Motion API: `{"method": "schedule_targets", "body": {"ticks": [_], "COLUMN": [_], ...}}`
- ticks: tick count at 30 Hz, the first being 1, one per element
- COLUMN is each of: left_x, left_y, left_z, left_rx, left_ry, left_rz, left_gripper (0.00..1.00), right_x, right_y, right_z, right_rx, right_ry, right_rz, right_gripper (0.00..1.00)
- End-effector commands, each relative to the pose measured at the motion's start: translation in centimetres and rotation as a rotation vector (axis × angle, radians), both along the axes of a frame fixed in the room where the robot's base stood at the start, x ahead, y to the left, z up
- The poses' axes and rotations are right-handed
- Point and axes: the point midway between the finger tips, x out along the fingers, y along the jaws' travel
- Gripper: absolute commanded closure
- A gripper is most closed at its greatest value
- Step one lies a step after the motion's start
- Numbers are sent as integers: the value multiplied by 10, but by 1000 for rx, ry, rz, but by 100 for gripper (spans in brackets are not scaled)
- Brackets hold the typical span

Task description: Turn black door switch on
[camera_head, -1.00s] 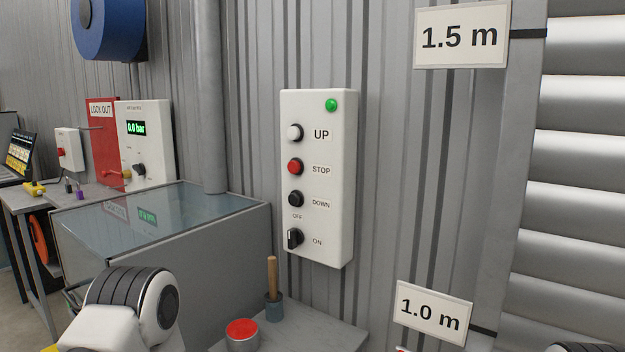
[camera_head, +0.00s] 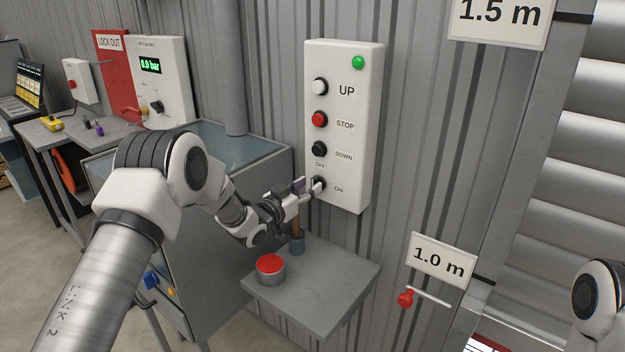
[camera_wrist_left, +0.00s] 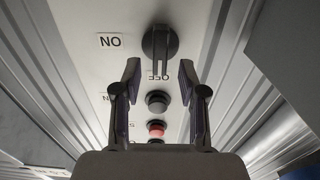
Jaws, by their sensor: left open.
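The black door switch (camera_head: 319,182) is the lowest control on the white wall panel (camera_head: 345,110), between the OFF and ON labels. In the left wrist view the switch (camera_wrist_left: 160,42) shows close up and upside down, its bar lined up with the OFF label. My left gripper (camera_head: 311,188) is at the switch, fingers pointing at the panel. In the wrist view the left gripper (camera_wrist_left: 160,72) is open, with one finger on each side of the bar line and gaps visible. Whether a fingertip touches the knob I cannot tell. My right gripper is out of view.
White UP (camera_head: 320,87), red STOP (camera_head: 319,119) and black DOWN (camera_head: 319,149) buttons sit above the switch. Below are a grey shelf (camera_head: 330,285) with a red-topped can (camera_head: 271,269) and a wooden-handled tool in a cup (camera_head: 297,244). A red-handled lever (camera_head: 406,298) is lower right.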

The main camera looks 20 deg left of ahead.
Motion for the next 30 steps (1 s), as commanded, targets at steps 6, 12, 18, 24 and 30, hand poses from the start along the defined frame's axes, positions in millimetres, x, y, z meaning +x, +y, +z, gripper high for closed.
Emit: {"method": "schedule_targets", "body": {"ticks": [6,12,18,24,30], "left_x": [22,23,23,23,23], "left_y": [-8,-8,-8,-8,-9], "left_z": [0,-1,-1,-1,-3], "left_rx": [2,1,1,3,31], "left_ry": [2,2,2,1,-9], "left_rz": [0,1,1,1,1], "left_gripper": [58,58,100,100,100], "right_x": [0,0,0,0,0], "right_y": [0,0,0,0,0], "right_z": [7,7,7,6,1], "right_rx": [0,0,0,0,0], "right_ry": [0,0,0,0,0], "right_rz": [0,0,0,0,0], "right_gripper": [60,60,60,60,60]}}
